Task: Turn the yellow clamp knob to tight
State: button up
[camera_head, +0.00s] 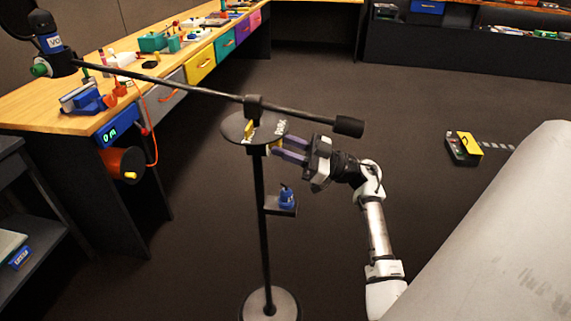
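A black stand (261,220) rises from a round base and carries a long boom. Around its top is a dark disc (232,128) with pale lettering, only partly readable. A small yellow part (249,130), which looks like the clamp knob, shows on the disc beside the post. My gripper (280,149) comes in from the right, just below the disc's right edge. Its two purple fingers look parted, with their tips close to the post. I cannot tell whether they touch the stand, and I see nothing held between them.
The boom (180,84) slopes across above the disc, with a microphone (50,42) at its left end and a black counterweight (349,126) at its right. A small shelf (281,209) holds a blue item (287,196). A wooden workbench (60,112) stands left. Open floor lies behind the stand.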

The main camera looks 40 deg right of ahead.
jog(key=shift+w+d+r+n+g+y+b, duration=0.15)
jog(key=shift+n+g+b, duration=1.05)
jog(key=shift+n+b, duration=1.15)
jog(key=shift+w+d+r+n+g+y+b, duration=0.15)
jog(key=shift+n+g+b, duration=1.1)
jog(key=shift+n, duration=2.15)
jog(key=shift+d+r+n+g+y+b, duration=0.15)
jog(key=shift+n+g+b, duration=1)
jog(key=shift+n+b, duration=1.25)
jog(key=shift+a+n+p, duration=0.1)
jog(key=shift+n+p, duration=0.4)
jog(key=shift+n, duration=0.15)
jog(key=o, duration=1)
jog(key=shift+r, duration=0.1)
jog(key=shift+r, duration=0.1)
